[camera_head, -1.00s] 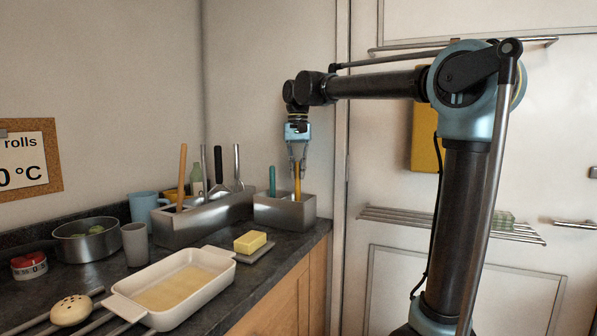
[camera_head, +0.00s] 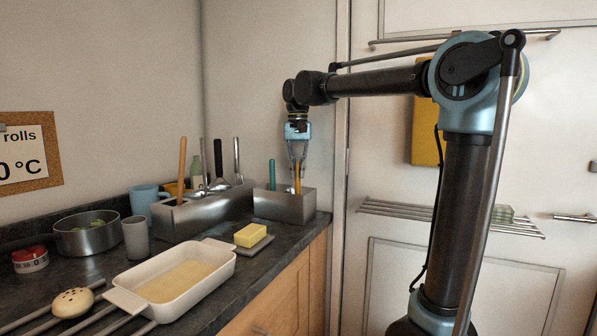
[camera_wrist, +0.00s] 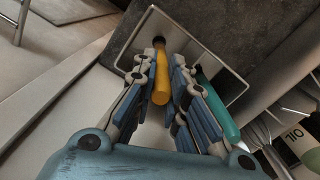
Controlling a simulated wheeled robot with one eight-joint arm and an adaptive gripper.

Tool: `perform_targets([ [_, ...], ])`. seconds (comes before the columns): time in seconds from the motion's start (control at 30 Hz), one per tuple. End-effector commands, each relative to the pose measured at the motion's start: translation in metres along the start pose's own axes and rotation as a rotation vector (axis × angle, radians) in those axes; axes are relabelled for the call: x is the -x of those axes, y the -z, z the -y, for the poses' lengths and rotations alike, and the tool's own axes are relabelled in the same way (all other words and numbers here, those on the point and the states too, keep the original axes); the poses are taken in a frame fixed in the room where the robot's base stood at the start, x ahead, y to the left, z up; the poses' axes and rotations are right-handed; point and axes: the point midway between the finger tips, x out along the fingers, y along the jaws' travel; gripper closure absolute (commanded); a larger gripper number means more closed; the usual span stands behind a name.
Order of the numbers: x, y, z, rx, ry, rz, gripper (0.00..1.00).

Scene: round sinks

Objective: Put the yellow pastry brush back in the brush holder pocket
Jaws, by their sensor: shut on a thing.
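The yellow pastry brush (camera_head: 298,180) is upright over the right-hand metal holder box (camera_head: 283,208), with its lower end behind the front wall. My gripper (camera_head: 297,168) points down and is shut on the brush's handle. In the wrist view, the yellow handle (camera_wrist: 160,88) lies between my fingers (camera_wrist: 160,72) and runs into the holder's opening (camera_wrist: 182,22). Its far end is dark and the bristles are hidden. Whether it touches the holder floor cannot be told. A teal-handled tool (camera_head: 272,174) stands in the same box, beside my fingers in the wrist view (camera_wrist: 218,108).
A longer metal bin (camera_head: 205,215) with several utensils stands to the left. Butter (camera_head: 250,235) on a small slab, a white baking dish (camera_head: 175,282), a grey cup (camera_head: 136,237) and a metal bowl (camera_head: 86,238) occupy the counter. The wall is close behind the holder.

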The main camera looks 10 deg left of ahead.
Motion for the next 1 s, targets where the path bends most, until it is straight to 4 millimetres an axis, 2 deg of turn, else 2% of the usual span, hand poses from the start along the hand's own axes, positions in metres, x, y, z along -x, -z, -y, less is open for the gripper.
perform_targets([
  [0.03,0.000,0.000,0.000,0.000,0.000,0.000,1.00],
  [0.07,0.000,0.000,0.000,0.000,0.000,0.000,0.85],
  [0.1,0.000,0.000,0.000,0.000,0.000,0.000,0.76],
  [0.17,0.000,0.000,0.000,0.000,0.000,0.000,0.64],
  [0.47,0.000,0.000,0.000,0.000,0.000,0.000,0.64],
  [0.63,0.008,0.000,0.000,0.000,0.000,0.000,0.64],
  [0.77,0.026,0.001,0.000,0.000,0.000,0.000,0.64],
  [1.0,0.072,0.001,-0.001,0.000,0.000,0.001,0.64],
])
